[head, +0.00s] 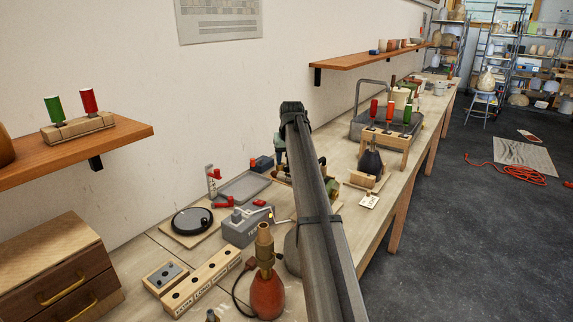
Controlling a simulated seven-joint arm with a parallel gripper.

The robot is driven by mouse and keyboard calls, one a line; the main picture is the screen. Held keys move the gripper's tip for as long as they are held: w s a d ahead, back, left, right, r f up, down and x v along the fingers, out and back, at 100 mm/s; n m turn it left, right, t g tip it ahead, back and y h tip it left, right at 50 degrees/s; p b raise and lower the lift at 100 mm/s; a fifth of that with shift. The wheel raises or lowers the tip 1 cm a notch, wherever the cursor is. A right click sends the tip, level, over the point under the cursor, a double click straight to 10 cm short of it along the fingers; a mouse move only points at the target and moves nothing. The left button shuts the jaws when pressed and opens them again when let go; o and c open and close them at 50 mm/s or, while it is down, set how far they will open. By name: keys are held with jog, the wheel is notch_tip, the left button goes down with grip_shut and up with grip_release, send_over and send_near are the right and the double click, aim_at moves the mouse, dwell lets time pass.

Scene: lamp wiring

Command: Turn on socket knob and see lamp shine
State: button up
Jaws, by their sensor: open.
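A red-orange lamp base (267,294) stands upright on the bench at the bottom middle. A brass-coloured socket (265,243) is on top of it. I cannot make out a knob on the socket, and no bulb shows on it. A dark cord (236,287) runs beside the lamp base. My long grey arm link crosses the middle of the view, just right of the lamp. My gripper cannot be made out; the arm link may hide it.
A wooden block with labelled holes (202,281) lies left of the lamp. A black round disc (192,221) lies behind it. A wooden drawer unit (62,272) stands at the left. A shelf (75,147) overhangs there.

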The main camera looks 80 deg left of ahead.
aim_at(286, 166)
jog(key=shift+x, duration=1.5)
grip_shut()
